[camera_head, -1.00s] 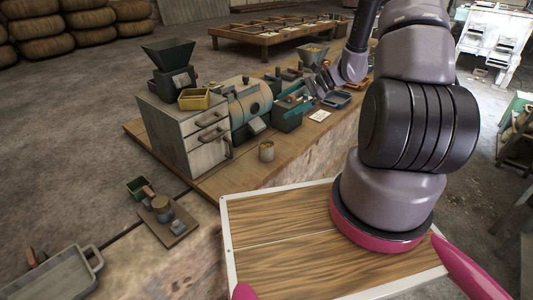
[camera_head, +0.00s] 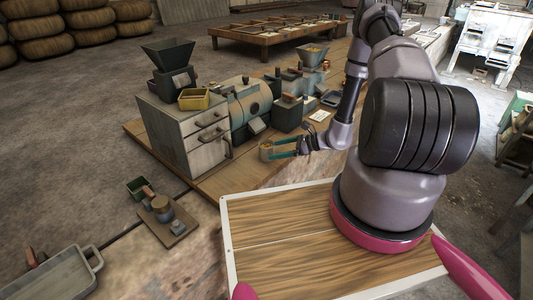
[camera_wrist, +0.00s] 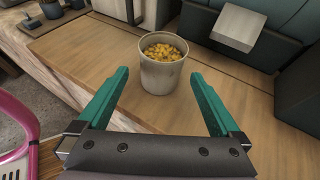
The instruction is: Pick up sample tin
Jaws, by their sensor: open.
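The sample tin (camera_head: 266,151) is a small pale grey can standing upright on the wooden bench near its front edge. In the wrist view the tin (camera_wrist: 160,72) is filled with yellow kernels. My gripper (camera_head: 276,150) has teal fingers and is open. In the wrist view the fingers (camera_wrist: 160,86) point toward the tin, one on each side, with their tips at about its lower half. There is a gap between each finger and the tin. In the head view the near finger partly overlaps the tin's right side.
In the wrist view a grey block (camera_wrist: 238,27) sits behind right. Bare bench lies around the tin.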

